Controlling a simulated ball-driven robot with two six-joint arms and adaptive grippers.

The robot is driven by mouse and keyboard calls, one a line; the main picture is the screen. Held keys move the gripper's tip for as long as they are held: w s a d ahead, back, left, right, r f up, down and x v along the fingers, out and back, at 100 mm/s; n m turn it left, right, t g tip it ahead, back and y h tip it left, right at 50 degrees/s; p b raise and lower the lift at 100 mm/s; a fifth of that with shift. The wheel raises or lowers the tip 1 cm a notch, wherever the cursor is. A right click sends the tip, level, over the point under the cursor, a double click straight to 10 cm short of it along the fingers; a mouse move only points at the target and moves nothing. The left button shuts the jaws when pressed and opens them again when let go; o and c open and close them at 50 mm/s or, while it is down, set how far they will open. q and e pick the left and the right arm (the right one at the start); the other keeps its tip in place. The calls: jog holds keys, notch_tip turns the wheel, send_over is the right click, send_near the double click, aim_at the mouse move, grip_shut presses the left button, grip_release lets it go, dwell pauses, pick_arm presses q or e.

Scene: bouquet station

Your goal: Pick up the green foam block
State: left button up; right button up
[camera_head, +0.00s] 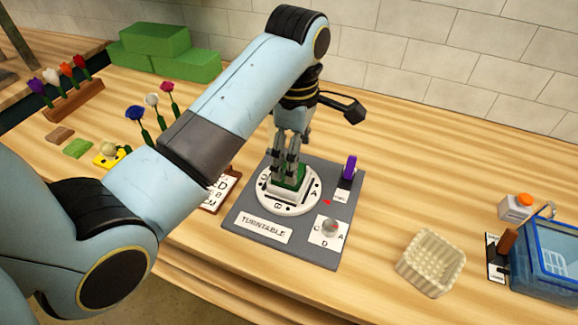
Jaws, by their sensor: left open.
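A small green foam block (290,184) sits in a white square holder on the white round turntable (272,203), near the middle of the grey board. My left gripper (286,174) points down over it, open, with its fingertips right at the block. The fingers hide part of the block, and I cannot tell whether they touch it. Larger green blocks (190,67) are stacked at the back left, well away from the gripper. My right gripper is not in view.
The grey board (235,222) carries a purple upright piece (349,167) and a small knob (329,227). Flowers in a wooden rack (75,107) stand at the left. A cream basket (431,262) and blue bin (545,265) are at the right. The table's back right is clear.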

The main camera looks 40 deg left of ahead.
pick_arm(q)
jog(key=shift+w+f, duration=0.6)
jog(key=shift+f, duration=0.25)
jog(key=f, duration=0.2)
jog(key=a+f+p, duration=0.1)
jog(key=f, duration=0.1)
jog(key=shift+f, duration=0.2)
jog(key=shift+w+f, duration=0.15)
jog(key=shift+c, duration=1.1)
jog(key=c, duration=1.1)
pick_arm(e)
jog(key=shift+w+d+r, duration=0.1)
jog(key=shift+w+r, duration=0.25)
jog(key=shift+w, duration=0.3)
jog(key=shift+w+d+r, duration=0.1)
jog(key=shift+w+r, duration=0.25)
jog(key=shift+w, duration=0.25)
